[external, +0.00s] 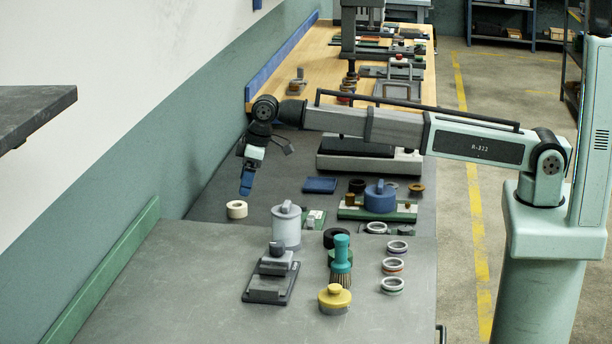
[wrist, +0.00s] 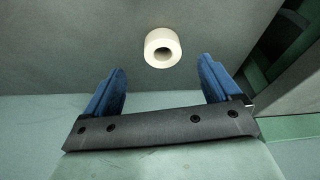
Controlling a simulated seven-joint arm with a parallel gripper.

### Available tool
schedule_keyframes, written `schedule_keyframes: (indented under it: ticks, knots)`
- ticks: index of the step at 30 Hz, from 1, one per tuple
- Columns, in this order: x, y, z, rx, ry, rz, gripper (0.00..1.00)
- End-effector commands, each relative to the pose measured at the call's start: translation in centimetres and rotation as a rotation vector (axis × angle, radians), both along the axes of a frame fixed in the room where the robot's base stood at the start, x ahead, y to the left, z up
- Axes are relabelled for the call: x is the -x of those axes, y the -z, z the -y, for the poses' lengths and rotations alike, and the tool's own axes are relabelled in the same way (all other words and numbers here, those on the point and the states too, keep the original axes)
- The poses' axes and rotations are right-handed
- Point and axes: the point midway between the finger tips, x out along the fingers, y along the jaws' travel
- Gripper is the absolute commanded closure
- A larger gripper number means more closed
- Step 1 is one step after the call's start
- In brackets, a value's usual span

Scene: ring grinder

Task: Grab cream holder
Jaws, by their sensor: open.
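The cream holder (external: 237,209) is a short, ring-like cylinder with a hole in its top, standing on the dark grey bench near its left edge. In the wrist view the cream holder (wrist: 162,48) shows ahead of and between the fingertips, apart from both. My gripper (external: 247,184) hangs above and close to the holder, pointing down, its blue fingers seen nearly side-on. In the wrist view my gripper (wrist: 162,76) has its two blue fingers spread wide with nothing between them.
A white lidded canister (external: 286,226) stands to the right of the holder. A blue tray (external: 320,185) lies farther back. A blue-topped fixture (external: 380,197), several rings, a teal brush (external: 341,256) and a yellow knob (external: 334,299) occupy the right side. A green rail (external: 112,262) runs along the left edge.

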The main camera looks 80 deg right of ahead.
Motion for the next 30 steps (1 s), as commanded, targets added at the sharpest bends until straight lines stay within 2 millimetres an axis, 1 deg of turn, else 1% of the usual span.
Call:
schedule_keyframes:
  ticks: [3, 10, 13, 18, 23, 30]
  knots:
    - [-0.3, 1.1, -0.1, 0.0, 0.0, -0.001, 0.1]
    - [-0.6, 1.7, -0.2, 0.0, 0.001, 0.0, 0.1]
    - [-0.9, 2.4, -0.3, 0.0, 0.001, 0.0, 0.1]
    - [-2.0, 4.3, -0.7, 0.0, 0.0, -0.001, 0.1]
    - [-2.3, 6.1, -0.8, 0.0, 0.001, -0.001, 0.1]
    - [-2.4, 6.3, -0.8, 0.0, 0.001, 0.0, 0.1]
